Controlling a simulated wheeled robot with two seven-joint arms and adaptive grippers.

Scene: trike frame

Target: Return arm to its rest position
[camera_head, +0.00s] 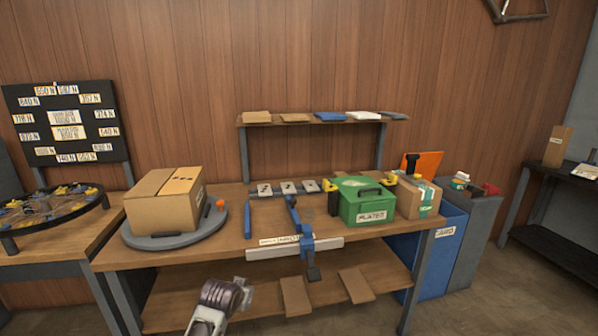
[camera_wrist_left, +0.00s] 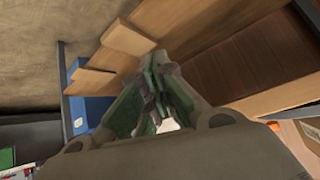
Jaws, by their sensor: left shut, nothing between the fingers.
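My left gripper (camera_wrist_left: 158,95) shows in the left wrist view with its green-and-grey fingers together and nothing between them. It is in front of the workbench, with wooden boards (camera_wrist_left: 128,40) of the lower shelf beyond it. In the head view a grey and dark part of my arm (camera_head: 222,298) comes up from the bottom edge, left of centre, in front of the lower shelf (camera_head: 185,306). The fingertips are not clearly visible there. My right gripper is in neither view.
The workbench (camera_head: 228,245) carries a cardboard box (camera_head: 165,202) on a grey turntable, a blue clamp-like fixture (camera_head: 300,228), a green case (camera_head: 362,203) and another box (camera_head: 417,197). Blue (camera_head: 436,258) and grey bins stand at its right. Two flat boards (camera_head: 356,285) lie on the lower shelf.

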